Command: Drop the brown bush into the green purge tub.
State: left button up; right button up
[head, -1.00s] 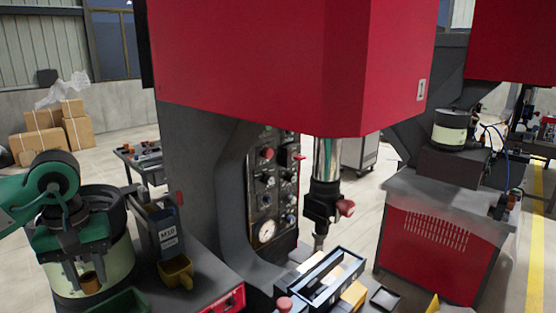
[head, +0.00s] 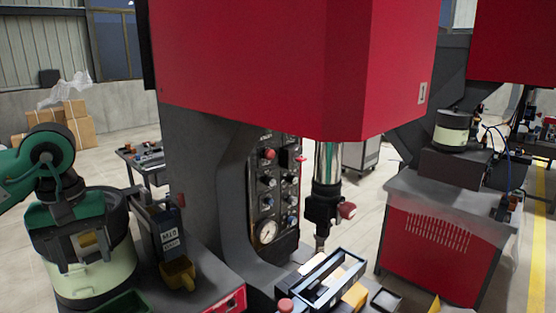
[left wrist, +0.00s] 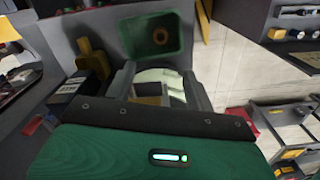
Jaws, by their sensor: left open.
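The green purge tub (head: 122,304) shows only its rim at the bottom edge of the head view. In the left wrist view the green tub (left wrist: 128,28) shows whole, beyond my fingertips. The brown bush (left wrist: 161,36), a round ring with a dark hole, lies inside it. My left gripper (head: 88,262) is open in front of the pale bowl feeder. In the left wrist view its fingers (left wrist: 160,72) stand apart with no bush between them. The bush is hidden in the head view. My right gripper is not in view.
A dark bin marked M10 (head: 168,238) and a yellow scoop-like bin (head: 178,274) stand right of the feeder (head: 105,280). The large red press (head: 280,60) overhangs the middle. A dark divided tray (head: 328,280) lies below its ram.

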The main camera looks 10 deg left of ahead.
pick_arm(q)
notch_tip(320, 180, up, 9)
jog(key=p, duration=0.3)
jog(key=shift+p, duration=0.3)
